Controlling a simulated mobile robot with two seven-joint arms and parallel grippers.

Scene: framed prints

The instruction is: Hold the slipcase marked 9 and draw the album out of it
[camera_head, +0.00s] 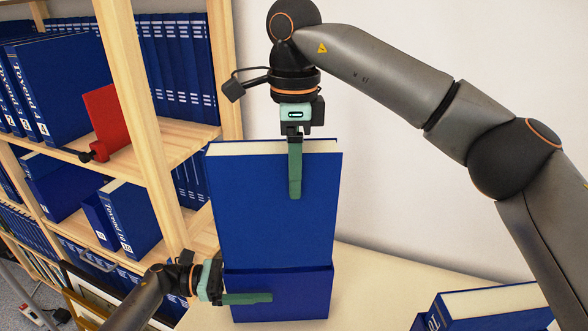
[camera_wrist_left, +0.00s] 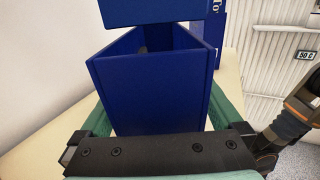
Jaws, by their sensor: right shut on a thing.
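The blue slipcase (camera_head: 300,311) stands at the lower middle of the head view; its mark is not readable. My left gripper (camera_head: 266,297) is shut on it from the left, one finger across its front. In the left wrist view the slipcase (camera_wrist_left: 150,95) sits between the two green fingers, with its open mouth up. The blue album (camera_head: 270,225) with cream page edges is upright above the slipcase. My right gripper (camera_head: 294,192) is shut on its top edge from above. In the left wrist view the album's lower end (camera_wrist_left: 165,10) shows above the mouth.
A wooden shelf (camera_head: 130,80) full of blue volumes stands at the left, with a red panel (camera_head: 106,125) on it. The pale tabletop (camera_head: 380,275) between is clear. A white wall is behind.

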